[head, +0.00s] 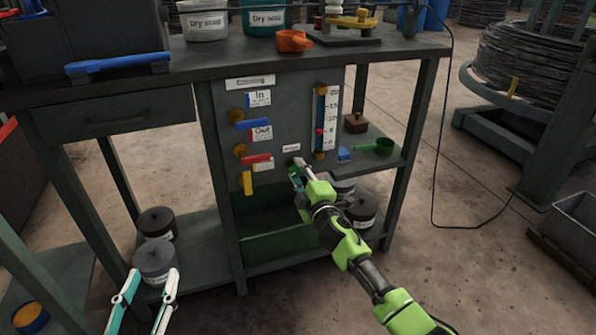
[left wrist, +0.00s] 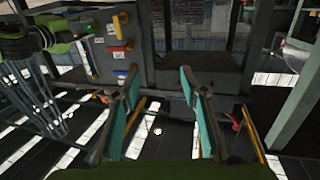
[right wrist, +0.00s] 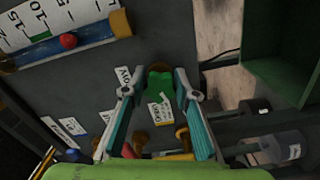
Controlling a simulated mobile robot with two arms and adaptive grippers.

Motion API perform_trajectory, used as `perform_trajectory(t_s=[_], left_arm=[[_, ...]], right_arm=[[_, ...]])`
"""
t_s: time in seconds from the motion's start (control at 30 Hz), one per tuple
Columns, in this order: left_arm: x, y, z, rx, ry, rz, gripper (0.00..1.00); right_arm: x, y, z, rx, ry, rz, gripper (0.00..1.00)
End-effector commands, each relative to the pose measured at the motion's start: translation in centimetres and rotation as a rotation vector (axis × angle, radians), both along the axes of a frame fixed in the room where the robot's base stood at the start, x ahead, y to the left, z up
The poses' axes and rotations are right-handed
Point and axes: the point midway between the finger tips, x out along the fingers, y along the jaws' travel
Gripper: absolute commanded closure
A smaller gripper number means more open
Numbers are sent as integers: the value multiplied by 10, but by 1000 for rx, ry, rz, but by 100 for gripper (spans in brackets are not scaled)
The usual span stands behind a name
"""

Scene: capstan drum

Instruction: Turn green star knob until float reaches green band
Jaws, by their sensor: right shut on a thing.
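The green star knob (right wrist: 158,82) sits on the grey panel (head: 285,100) and lies between the fingers of my right gripper (right wrist: 160,93) in the right wrist view. My right gripper (head: 299,176) is shut on it; in the head view it mostly hides the knob. The gauge (head: 321,110) is a blue-backed tube with a white numbered scale. Its red float (right wrist: 68,41) is beside the scale, a little off the green band (right wrist: 39,37), on the side towards the tube's lower brass end. My left gripper (head: 145,290) is open and empty, low in front of the bench; its spread fingers show in the left wrist view (left wrist: 158,85).
Valves with blue (head: 253,124), red (head: 255,160) and yellow (head: 247,182) handles stand left of the knob. A green tub (head: 285,246) is below. A side shelf (head: 380,150) holds a green scoop (head: 384,146). Dark canisters (head: 156,258) stand near my left gripper.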

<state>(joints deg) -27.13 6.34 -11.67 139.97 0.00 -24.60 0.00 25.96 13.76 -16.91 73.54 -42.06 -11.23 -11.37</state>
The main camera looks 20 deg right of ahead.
Motion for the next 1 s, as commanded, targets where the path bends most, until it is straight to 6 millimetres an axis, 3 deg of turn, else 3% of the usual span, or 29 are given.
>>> perform_trajectory(t_s=[0.6,1.0], left_arm=[[-12,10,-47,55,219,15,60],[-20,14,-66,78,312,20,60]], right_arm=[[0,0,2,-566,-18,1,94],[0,1,3,-779,-26,2,94]])
